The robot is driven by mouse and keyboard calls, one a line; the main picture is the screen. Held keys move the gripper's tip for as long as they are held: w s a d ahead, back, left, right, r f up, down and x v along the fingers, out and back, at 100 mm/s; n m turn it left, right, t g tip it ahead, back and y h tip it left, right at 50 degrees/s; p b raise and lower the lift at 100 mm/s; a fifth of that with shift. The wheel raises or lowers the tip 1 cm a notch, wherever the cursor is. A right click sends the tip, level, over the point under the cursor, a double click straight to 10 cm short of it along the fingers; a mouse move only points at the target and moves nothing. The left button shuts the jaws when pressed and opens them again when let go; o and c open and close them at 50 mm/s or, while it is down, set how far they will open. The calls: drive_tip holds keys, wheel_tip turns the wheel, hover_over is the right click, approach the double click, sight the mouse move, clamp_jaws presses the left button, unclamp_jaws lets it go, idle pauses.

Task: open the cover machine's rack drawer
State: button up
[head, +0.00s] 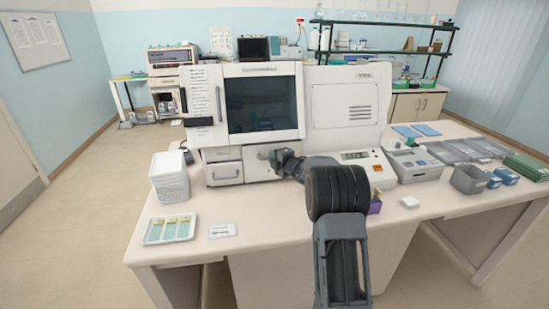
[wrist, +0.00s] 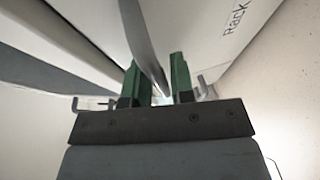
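The cover machine (head: 345,105) is a large white unit with a dark window, standing on the bench. Low on its front is a white drawer front (head: 256,168), partly hidden by my gripper (head: 283,160). The drawer looks closed in the head view. In the wrist view, a pale panel (wrist: 225,50) carries the word "Rack". A grey bar handle (wrist: 143,45) runs down between the green fingers of my gripper (wrist: 157,85). The fingers are close together and look shut on the handle, though the exact contact is hard to see.
Another drawer (head: 224,173) with its own handle is just left. A white stack (head: 169,178), a slide tray (head: 169,229) and a label card (head: 222,230) lie on the left bench. A control panel (head: 369,166) and grey device (head: 415,165) stand right. The bench (head: 270,225) is clear in front.

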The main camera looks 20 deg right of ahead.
clamp_jaws()
drive_tip(key=shift+f, duration=0.1)
idle(0.5)
